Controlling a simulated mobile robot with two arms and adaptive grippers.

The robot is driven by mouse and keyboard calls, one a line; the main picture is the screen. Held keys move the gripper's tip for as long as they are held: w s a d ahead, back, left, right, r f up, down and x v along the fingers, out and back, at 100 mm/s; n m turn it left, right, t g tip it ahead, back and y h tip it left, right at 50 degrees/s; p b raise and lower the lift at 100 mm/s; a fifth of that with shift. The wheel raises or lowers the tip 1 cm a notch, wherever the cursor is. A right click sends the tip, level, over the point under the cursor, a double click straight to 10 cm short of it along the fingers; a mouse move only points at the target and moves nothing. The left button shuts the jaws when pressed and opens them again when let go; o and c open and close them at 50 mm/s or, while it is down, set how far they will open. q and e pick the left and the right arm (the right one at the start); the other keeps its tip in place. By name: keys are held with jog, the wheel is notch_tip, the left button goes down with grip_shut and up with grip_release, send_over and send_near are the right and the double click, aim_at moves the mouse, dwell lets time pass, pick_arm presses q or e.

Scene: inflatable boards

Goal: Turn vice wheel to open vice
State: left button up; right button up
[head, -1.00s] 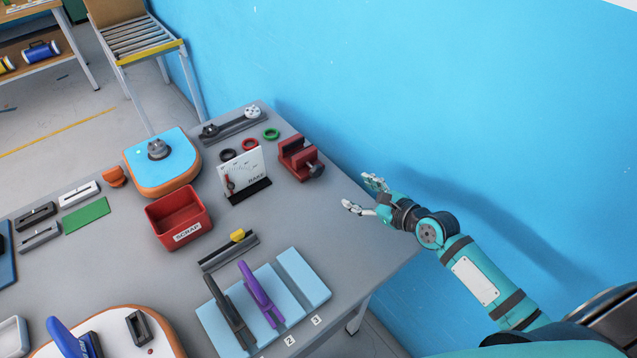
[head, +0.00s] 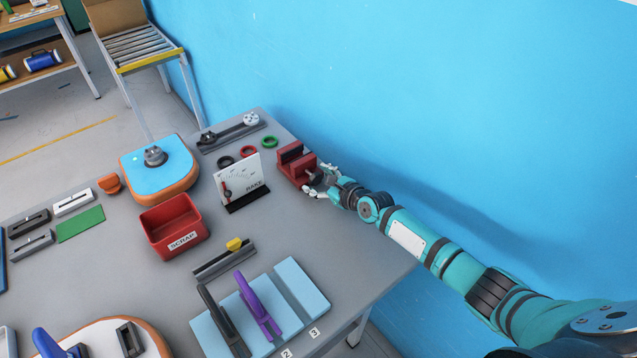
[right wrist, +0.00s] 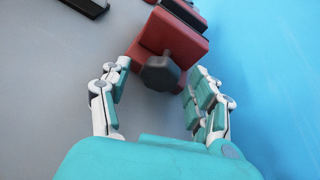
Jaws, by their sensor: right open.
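The red vice (head: 291,162) stands at the table's far right edge, near the blue wall. Its dark vice wheel (right wrist: 160,73) faces my right gripper in the right wrist view. My right gripper (head: 321,180) is open, its fingers on either side of the wheel; it also shows in the right wrist view (right wrist: 157,85). Gaps show between the fingers and the wheel. In the head view the fingers partly hide the wheel. The left gripper is not in view.
A white gauge board (head: 238,182) stands left of the vice, with a red SCRAP bin (head: 174,227) farther left. Red and green rings lie behind the board. The blue wall (head: 420,120) is close on the right.

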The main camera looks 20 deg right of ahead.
jog(key=shift+w, duration=0.1)
jog(key=c, duration=1.2)
jog(key=shift+o, duration=0.2)
jog(key=shift+a+r+p, duration=0.1)
jog(key=shift+p, duration=0.35)
jog(key=n+h+p, duration=0.1)
jog(key=p, duration=0.1)
jog(key=shift+a+r+p, duration=0.1)
jog(key=shift+r+p, duration=0.1)
jog(key=shift+p, duration=0.15)
jog(key=shift+f+n+t+h+p, duration=0.2)
jog(key=shift+n+t+h+p, duration=0.3)
jog(key=shift+n, duration=0.4)
jog(key=shift+f+n, duration=0.15)
jog(key=shift+n, duration=0.45)
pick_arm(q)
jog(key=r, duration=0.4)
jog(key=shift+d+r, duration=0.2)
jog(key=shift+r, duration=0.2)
